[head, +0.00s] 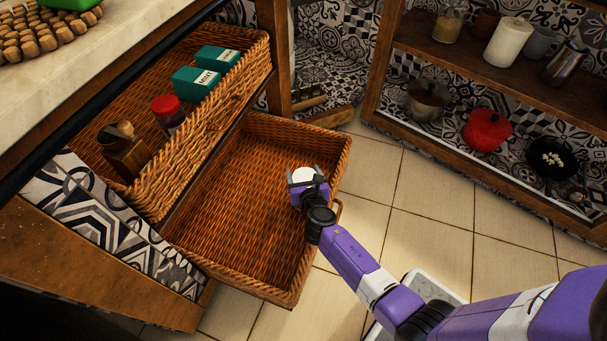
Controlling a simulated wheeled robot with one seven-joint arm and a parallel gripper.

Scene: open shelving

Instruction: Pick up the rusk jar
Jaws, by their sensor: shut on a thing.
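My gripper (305,184) is over the right side of the lower wicker basket (235,207). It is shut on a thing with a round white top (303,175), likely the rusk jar. The fingers stand on either side of the white top, and my gripper hides most of its body. I cannot tell whether it touches the basket floor. No label can be read on it.
The upper wicker basket (208,133) holds two teal boxes (195,83), a red-lidded jar (167,112) and a wooden block (124,153). Open shelves at right hold a red pot (487,130), a black pan (552,160) and a glass jar (449,24). The tiled floor (425,205) is mostly clear.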

